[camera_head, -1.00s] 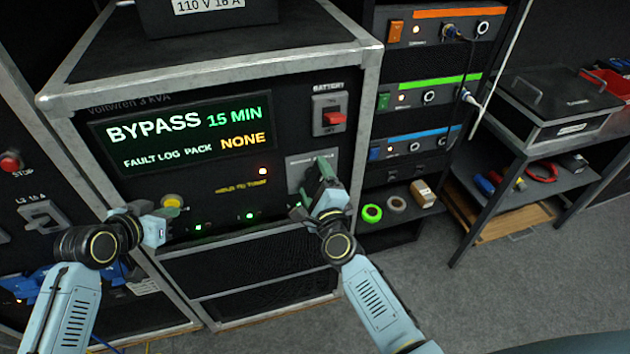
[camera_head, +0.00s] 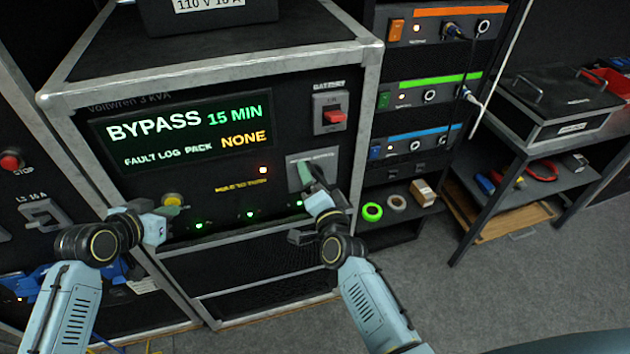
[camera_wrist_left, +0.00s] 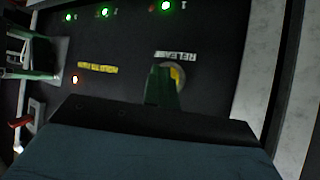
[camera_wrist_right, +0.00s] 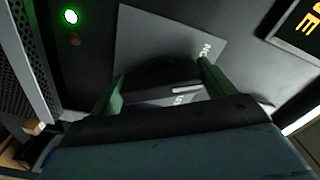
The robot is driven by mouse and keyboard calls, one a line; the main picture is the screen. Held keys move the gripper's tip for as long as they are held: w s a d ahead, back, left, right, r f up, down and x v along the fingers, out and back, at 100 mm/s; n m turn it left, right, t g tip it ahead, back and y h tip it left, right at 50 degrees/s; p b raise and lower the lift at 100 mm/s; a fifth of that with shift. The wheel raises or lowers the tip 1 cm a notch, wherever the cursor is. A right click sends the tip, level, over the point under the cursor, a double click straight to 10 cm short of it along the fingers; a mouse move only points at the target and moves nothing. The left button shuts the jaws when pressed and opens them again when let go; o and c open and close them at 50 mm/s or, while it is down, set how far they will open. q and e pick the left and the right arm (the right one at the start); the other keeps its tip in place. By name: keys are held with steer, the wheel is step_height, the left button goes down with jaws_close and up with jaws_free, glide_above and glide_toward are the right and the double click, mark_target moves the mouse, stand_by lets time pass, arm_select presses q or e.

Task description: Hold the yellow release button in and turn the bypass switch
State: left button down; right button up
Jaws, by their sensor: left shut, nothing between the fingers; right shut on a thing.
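The yellow release button (camera_head: 173,199) is on the lower left of the Voltwren unit's front panel. My left gripper (camera_head: 176,211) is shut and empty, its fingertips at the button. In the left wrist view the green fingers (camera_wrist_left: 162,86) cover part of the button (camera_wrist_left: 177,76), under the label RELEASE; how far in it is I cannot tell. The bypass switch, on a grey plate (camera_head: 295,177) at the panel's right, is mostly hidden by my right gripper (camera_head: 311,178). In the right wrist view that gripper (camera_wrist_right: 160,85) is shut on the dark switch knob (camera_wrist_right: 160,74).
The display (camera_head: 185,135) reads BYPASS 15 MIN, FAULT LOG PACK NONE. A red battery switch (camera_head: 334,117) sits above the bypass plate. An orange light (camera_head: 263,170) and several green lights are lit. A rack shelf with tape rolls (camera_head: 372,212) stands close right of my right arm.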

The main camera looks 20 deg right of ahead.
steer(key=shift+n, duration=1.3)
steer(key=shift+d+n, duration=0.1)
steer(key=shift+n, duration=0.2)
steer(key=o, duration=0.9)
